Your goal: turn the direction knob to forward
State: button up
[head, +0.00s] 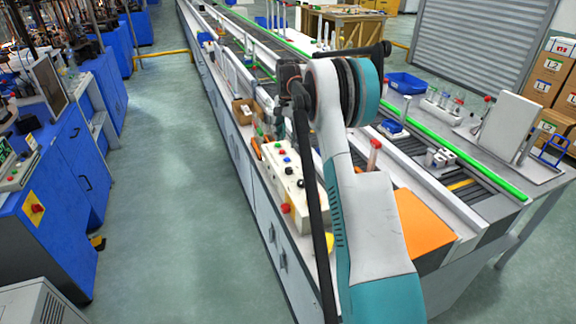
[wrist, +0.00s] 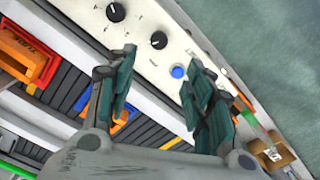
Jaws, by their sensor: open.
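A cream control panel shows in the wrist view (wrist: 190,45) and as a box on the bench in the head view (head: 287,178). It bears two black round knobs with white pointer marks, one at the top (wrist: 116,12) and one nearer my gripper (wrist: 158,41). A blue button (wrist: 178,72) sits beside the nearer knob. The labels are too small to read, so I cannot tell which is the direction knob. My gripper (wrist: 160,72) is open and empty, its fingers spread on either side below the knobs. No contact with a knob shows. In the head view my arm hides part of the bench.
The long bench carries a conveyor with green edges (head: 480,182). An orange plate (head: 425,222) lies near its front end. A blue bin (head: 405,83) and an orange tray (wrist: 28,52) are also around. The floor left of the bench is clear.

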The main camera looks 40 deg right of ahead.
aim_at(289, 169)
notch_tip(289, 169, down, 14)
jog(key=b, duration=0.4)
jog(key=shift+d, duration=0.1)
jog(key=c, duration=1.1)
